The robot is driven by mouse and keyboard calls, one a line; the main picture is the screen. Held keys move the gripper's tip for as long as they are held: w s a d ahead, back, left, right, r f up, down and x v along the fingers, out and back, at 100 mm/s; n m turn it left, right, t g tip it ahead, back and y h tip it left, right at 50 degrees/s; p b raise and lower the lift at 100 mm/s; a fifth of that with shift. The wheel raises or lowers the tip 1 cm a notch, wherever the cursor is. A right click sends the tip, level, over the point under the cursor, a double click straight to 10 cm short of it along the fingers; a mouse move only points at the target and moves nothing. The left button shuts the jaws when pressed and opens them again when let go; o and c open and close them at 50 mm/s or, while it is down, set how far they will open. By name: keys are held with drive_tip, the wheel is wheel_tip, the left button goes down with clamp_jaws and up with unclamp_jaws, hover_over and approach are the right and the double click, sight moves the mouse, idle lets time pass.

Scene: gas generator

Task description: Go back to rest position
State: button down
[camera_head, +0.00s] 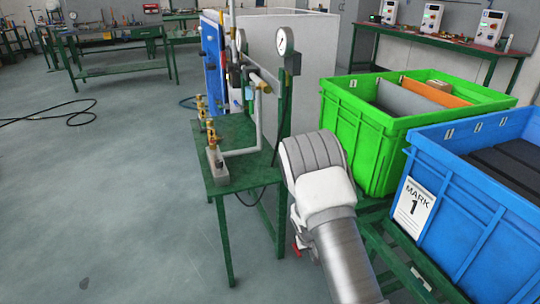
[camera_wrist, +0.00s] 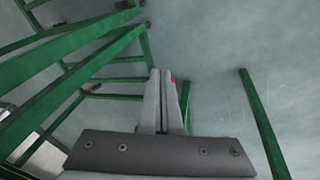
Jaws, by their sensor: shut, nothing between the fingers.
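My gripper (camera_wrist: 164,80) shows in the wrist view with its two pale grey fingers together and nothing seen between them. It points down toward the grey floor (camera_wrist: 210,70), among green frame legs. In the head view my arm reaches up from the bottom right and bends beside the green stand. My gripper is mostly hidden behind the arm there; a small red part shows low beside the wrist.
The green stand (camera_head: 222,188) with pipes and a pressure gauge (camera_head: 284,42) is close left of my arm. A green crate (camera_head: 365,150) and blue crate (camera_head: 460,230) stand close on the right, on a green frame. Open floor (camera_head: 110,200) lies left.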

drive_tip(key=s+r+m+t+y, duration=0.1)
drive_tip(key=s+r, duration=0.3)
drive_tip(key=r, duration=1)
drive_tip(key=s+r+y, duration=0.1)
drive_tip(key=s+r, duration=0.3)
drive_tip(key=r, duration=1)
drive_tip(key=s+r+t, duration=0.1)
drive_tip(key=s+r, duration=0.6)
drive_tip(key=s, duration=0.4)
drive_tip(key=s+r+t, duration=0.2)
drive_tip(key=s+r, duration=0.4)
drive_tip(key=s, duration=0.6)
wheel_tip(320, 180, up, 23)
drive_tip(key=p, duration=2.3)
drive_tip(key=shift+w+a+g+y, duration=0.25)
drive_tip(key=shift+w+g+y, duration=0.05)
drive_tip(key=shift+w, duration=0.1)
drive_tip(key=shift+d+f, duration=0.1)
